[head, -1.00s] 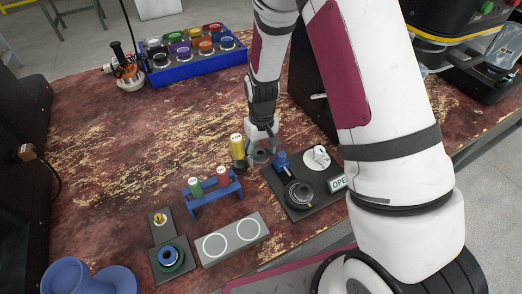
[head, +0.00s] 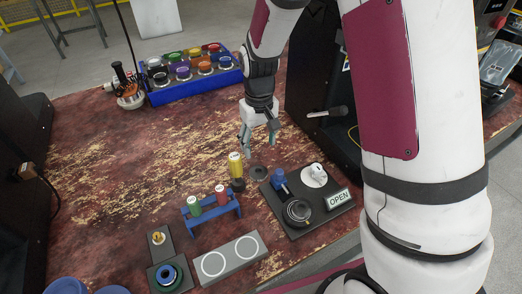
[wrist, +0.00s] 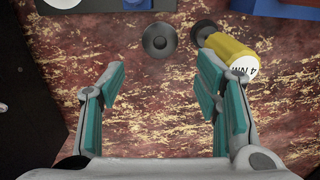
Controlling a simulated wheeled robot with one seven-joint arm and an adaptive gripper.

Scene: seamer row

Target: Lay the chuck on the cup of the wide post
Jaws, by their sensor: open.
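A small dark round disc with a raised centre, which looks like the chuck (head: 258,171), lies on the worn red table beside a yellow cylinder; it also shows in the wrist view (wrist: 160,40). My gripper (head: 259,147) is open and empty, above the table and behind the chuck. In the wrist view the teal fingers (wrist: 160,85) are spread wide, with the chuck beyond their tips. At the lower left of the head view, a dark base carries a brass-topped piece (head: 157,238) and a wider round green-and-blue piece (head: 169,274). I cannot tell for certain which is the wide post.
The yellow cylinder (head: 235,166) stands close to the chuck. A blue rack (head: 212,212) holds green and red cylinders. A grey plate (head: 230,260) has two white rings. A dark fixture (head: 325,207) with an OPEN sign is at right. The table's left middle is clear.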

